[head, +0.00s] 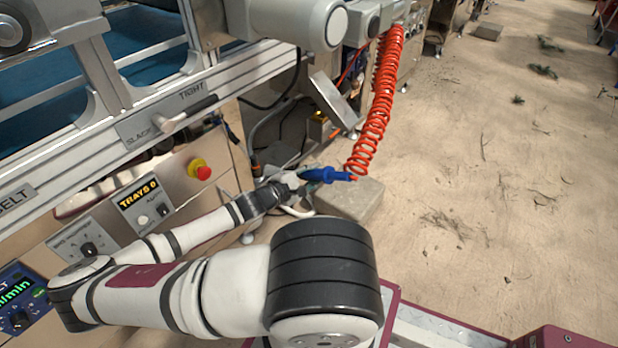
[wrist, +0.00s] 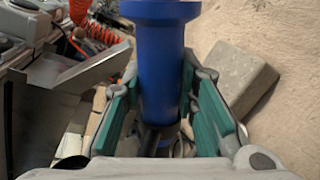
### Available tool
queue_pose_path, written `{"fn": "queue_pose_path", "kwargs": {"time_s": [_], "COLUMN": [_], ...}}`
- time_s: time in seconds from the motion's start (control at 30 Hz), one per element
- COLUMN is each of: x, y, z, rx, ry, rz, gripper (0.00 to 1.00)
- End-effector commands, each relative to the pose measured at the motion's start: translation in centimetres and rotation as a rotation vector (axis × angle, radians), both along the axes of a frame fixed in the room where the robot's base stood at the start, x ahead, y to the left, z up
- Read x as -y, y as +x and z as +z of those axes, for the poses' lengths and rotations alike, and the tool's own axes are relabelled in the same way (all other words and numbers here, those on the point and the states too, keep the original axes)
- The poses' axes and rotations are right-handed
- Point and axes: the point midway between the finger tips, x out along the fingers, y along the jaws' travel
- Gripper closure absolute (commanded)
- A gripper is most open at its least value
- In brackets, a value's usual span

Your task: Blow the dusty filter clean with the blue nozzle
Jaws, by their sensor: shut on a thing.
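The blue nozzle (head: 326,174) is held in my gripper (head: 308,177), beside the machine's end. In the wrist view the blue nozzle (wrist: 160,55) stands between the green finger pads of my gripper (wrist: 163,105), which are shut on it. A red coiled hose (head: 378,105) runs from the nozzle's right end up to the machine. I cannot make out the dusty filter for certain. A tilted metal flap (head: 333,100) sticks out above the nozzle, with a small brass-coloured part (head: 318,127) beside it. The flap also shows at the left in the wrist view (wrist: 93,70).
A grey block (head: 355,198) lies on the floor just below and behind the nozzle. The machine's front with a red stop button (head: 204,173) and a lever (head: 188,115) borders my arm at left. The sandy floor at right is mostly open, with scattered twigs.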

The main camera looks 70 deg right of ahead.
Motion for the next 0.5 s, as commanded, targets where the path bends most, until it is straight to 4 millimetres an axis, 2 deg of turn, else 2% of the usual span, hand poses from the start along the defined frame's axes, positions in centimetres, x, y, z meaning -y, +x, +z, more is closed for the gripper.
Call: {"fn": "queue_pose_path", "kwargs": {"time_s": [0.5], "x": [1.3], "y": [5.5], "z": [-3.3], "rx": [0.005], "ry": [0.0], "rz": [0.002], "gripper": [1.0]}}
